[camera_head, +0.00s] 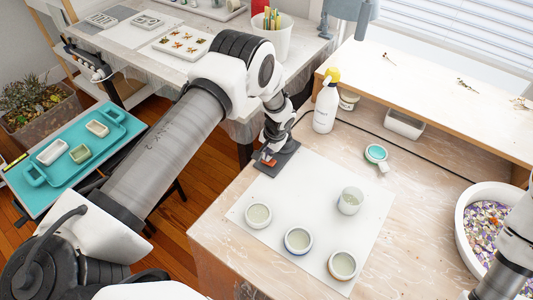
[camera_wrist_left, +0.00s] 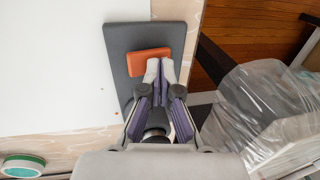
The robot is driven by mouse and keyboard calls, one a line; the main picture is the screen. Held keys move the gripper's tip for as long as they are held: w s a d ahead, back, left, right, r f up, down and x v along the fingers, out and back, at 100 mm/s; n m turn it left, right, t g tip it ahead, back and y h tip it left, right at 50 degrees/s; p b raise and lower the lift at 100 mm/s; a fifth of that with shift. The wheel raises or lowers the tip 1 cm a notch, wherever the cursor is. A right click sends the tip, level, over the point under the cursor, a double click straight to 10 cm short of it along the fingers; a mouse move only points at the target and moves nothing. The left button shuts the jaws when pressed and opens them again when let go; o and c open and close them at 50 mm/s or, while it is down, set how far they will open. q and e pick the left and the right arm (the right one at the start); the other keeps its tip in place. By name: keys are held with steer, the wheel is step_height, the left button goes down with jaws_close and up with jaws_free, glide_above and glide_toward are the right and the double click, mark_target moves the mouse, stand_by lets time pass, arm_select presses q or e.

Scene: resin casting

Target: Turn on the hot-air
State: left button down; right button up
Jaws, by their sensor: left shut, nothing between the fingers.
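An orange rectangular piece (camera_wrist_left: 149,61) lies on a dark grey plate (camera_wrist_left: 118,45), which looks like a switch on its base. In the head view the plate (camera_head: 283,165) sits at the table's left edge, beside the white sheet, with the orange piece (camera_head: 266,158) partly hidden by my gripper. My left gripper (camera_wrist_left: 160,64) is shut and empty. Its fingertips are over the near edge of the orange piece; I cannot tell whether they touch it. The left gripper also shows in the head view (camera_head: 270,152), pointing down. My right gripper is out of view.
A white sheet (camera_head: 300,180) holds several cups. A white spray bottle (camera_head: 326,105), a turquoise-topped round item (camera_head: 376,153) and a bowl of colourful bits (camera_head: 465,205) stand around it. A grey-blue device (camera_head: 349,14) hangs above the shelf. A turquoise tray (camera_head: 110,150) is at left.

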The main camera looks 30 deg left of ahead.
arm_select(q)
steer(key=shift+a+r, duration=0.1)
steer(key=shift+r, duration=0.2)
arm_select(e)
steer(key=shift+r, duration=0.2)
arm_select(q)
steer(key=r+p, duration=0.2)
steer(key=r, duration=0.1)
steer(key=shift+w+a, duration=0.1)
steer(key=shift+a, duration=0.1)
arm_select(e)
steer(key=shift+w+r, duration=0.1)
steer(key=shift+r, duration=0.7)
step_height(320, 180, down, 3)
steer(key=b, duration=0.3)
arm_select(q)
step_height(320, 180, up, 10)
steer(key=a, duration=0.2)
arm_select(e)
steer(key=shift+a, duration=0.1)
